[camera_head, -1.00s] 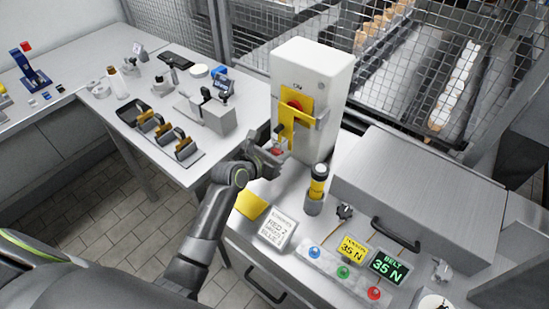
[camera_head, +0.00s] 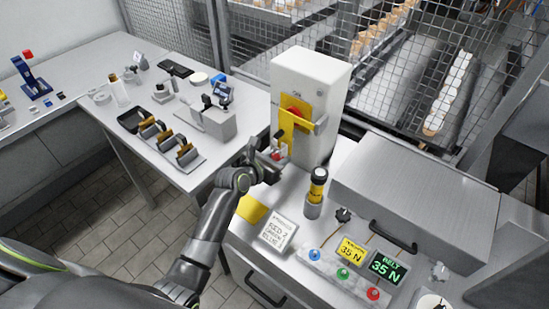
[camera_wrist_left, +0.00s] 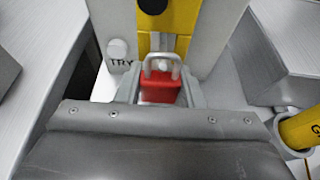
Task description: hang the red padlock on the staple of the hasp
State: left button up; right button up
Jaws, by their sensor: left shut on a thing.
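The red padlock (camera_wrist_left: 160,87) is held between the fingers of my left gripper (camera_wrist_left: 158,92), with its silver shackle (camera_wrist_left: 161,64) pointing up towards the hasp. In the head view the padlock (camera_head: 277,156) shows as a small red patch at the tip of my left gripper (camera_head: 274,159). The yellow hasp (camera_head: 287,131) is on the front of the white cabinet (camera_head: 312,80), just beyond the padlock. In the wrist view the shackle overlaps the lower part of the yellow hasp (camera_wrist_left: 180,18). I cannot tell whether the shackle touches the staple. My right gripper is out of view.
A yellow-and-black cylinder (camera_head: 316,187) stands close to the right of my left gripper. A label sign (camera_head: 278,232) and a yellow pad (camera_head: 252,209) lie nearer. A large grey box (camera_head: 420,185) fills the right. The left bench holds a rack of brown-topped blocks (camera_head: 166,138).

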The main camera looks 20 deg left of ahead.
pick_arm(q)
jog(key=shift+w+d+f, duration=0.1)
jog(key=shift+d, duration=0.05)
jog(key=o, duration=1.1)
jog(key=shift+a+f, duration=0.1)
jog(key=shift+a, duration=0.15)
jog(key=shift+s+d, duration=0.2)
jog(key=shift+s, duration=0.3)
jog(key=v, duration=1.7)
jog(key=shift+w+a+r+p, duration=0.3)
jog(key=shift+a+p, duration=0.05)
jog(key=shift+a, duration=0.05)
